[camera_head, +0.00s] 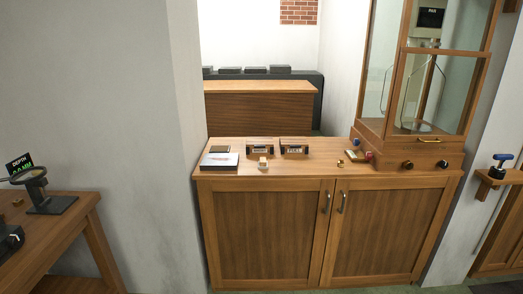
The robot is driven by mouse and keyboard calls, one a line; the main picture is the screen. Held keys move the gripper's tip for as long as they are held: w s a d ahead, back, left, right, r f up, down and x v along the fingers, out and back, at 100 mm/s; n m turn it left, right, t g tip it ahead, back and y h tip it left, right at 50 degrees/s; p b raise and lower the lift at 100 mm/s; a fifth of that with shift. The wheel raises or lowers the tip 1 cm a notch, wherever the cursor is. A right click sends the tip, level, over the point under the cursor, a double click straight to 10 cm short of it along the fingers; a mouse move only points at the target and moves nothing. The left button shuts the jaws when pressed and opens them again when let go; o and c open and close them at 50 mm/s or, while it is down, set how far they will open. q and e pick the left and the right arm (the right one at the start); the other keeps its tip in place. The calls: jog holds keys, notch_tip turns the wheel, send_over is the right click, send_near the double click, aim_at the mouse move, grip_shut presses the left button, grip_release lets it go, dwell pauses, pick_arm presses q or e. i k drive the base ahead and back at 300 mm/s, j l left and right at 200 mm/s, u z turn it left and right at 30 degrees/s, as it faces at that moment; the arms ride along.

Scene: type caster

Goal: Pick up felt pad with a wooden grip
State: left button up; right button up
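I cannot tell for sure which object is the felt pad with a wooden grip. A small pale block (263,162) with a tan top stands near the front middle of the wooden cabinet top. A flat brown piece (219,149) lies at the back left, behind a grey-white slab (220,160) with a dark edge. All are small in view and details are unclear. Neither of my grippers is in view, and nothing is seen touching these objects.
Two dark labelled boxes (294,149) stand on the cabinet top (315,167). Small brass pieces (341,163) and a block with red and blue knobs (358,155) lie further right. A glass-walled wooden case (428,90) stands at the right. A side table (60,230) holds a ring stand (42,195).

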aim_at(263, 165)
jog(key=i+j, duration=0.15)
jog(key=i, duration=0.35)
jog(key=i+j, duration=0.1)
jog(key=i, duration=0.4)
jog(key=i+j, duration=0.15)
jog(key=i, duration=0.4)
